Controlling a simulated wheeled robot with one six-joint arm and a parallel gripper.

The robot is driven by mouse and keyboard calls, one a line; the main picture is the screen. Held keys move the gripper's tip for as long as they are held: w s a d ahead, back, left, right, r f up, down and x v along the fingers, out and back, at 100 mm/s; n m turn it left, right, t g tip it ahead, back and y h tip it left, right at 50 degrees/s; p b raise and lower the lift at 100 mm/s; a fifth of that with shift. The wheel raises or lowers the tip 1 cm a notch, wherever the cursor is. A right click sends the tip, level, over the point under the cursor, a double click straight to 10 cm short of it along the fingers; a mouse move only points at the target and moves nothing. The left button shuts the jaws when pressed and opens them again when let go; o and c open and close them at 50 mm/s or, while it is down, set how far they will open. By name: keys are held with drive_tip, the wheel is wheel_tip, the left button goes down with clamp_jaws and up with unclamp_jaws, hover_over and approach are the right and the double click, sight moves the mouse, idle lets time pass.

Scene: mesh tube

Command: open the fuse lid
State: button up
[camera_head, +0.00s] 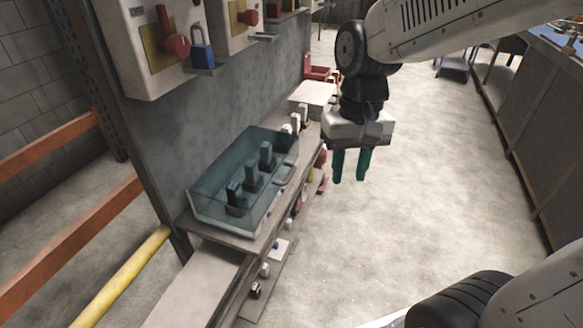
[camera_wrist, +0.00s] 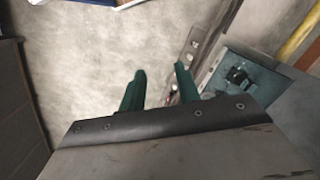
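The fuse lid (camera_head: 228,165) is a clear bluish cover on a box on the shelf against the grey panel. It looks closed over several dark fuses (camera_head: 252,174). A handle (camera_head: 285,174) sits on its right front side. The lid also shows at the right of the wrist view (camera_wrist: 245,75). My gripper (camera_head: 350,181) hangs to the right of the box, above floor level and apart from the lid. Its two green fingers point down with a gap between them and nothing in it. The fingers also show in the wrist view (camera_wrist: 158,80).
A red switch and blue padlock (camera_head: 202,57) are on a box above the lid. A yellow rail (camera_head: 122,275) and orange beams stand at the left. A lower ledge carries small parts. Open floor (camera_head: 420,190) lies to the right, bounded by a dark bench (camera_head: 535,120).

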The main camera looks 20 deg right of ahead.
sight(291, 173)
drive_tip(key=w+a+f+m+t+y, duration=0.1)
drive_tip(key=w+a+f+m, duration=0.15)
drive_tip(key=w, duration=0.65)
drive_tip(key=w+a+f+m+t, duration=0.1)
drive_tip(key=w+a+f+m, duration=0.2)
drive_tip(key=w, duration=0.5)
drive_tip(key=shift+m, duration=0.35)
drive_tip(key=f, duration=0.5)
drive_tip(key=w+f, duration=0.1)
drive_tip(key=f, duration=0.1)
drive_tip(key=shift+f, duration=0.15)
clamp_jaws()
